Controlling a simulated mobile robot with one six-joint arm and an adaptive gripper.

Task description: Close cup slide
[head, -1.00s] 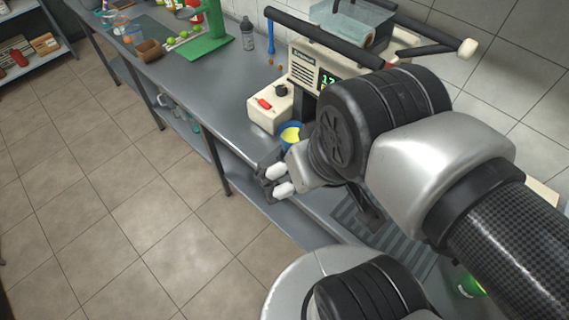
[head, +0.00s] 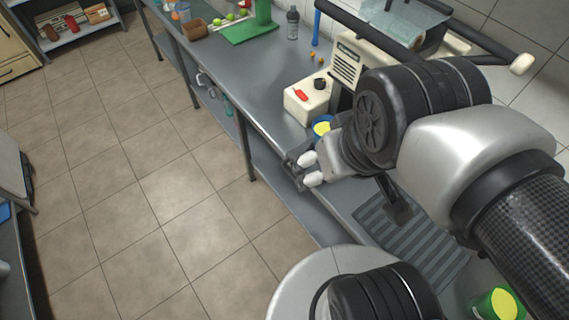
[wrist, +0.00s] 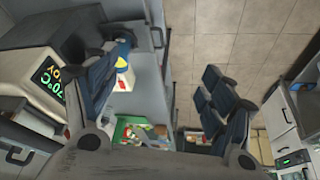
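The cream press (head: 347,62) stands on the steel counter in the head view, partly hidden behind my arm. A blue cup with yellow contents (head: 321,126) is beside the white control box, just beyond my gripper. My gripper (head: 303,172) is over the counter's front edge. In the wrist view its two dark fingers (wrist: 165,70) are wide apart, with nothing seen held between them. A small blue, white and yellow thing (wrist: 122,68) shows by the left finger; I cannot tell whether it is the cup. I cannot make out the cup slide.
The white control box (head: 308,100) has a red switch. A grey ribbed mat (head: 415,232) lies right of my gripper, and a green container with yellow contents (head: 497,304) is at lower right. A bottle (head: 292,22) stands farther back. The tiled floor (head: 150,190) is clear at left.

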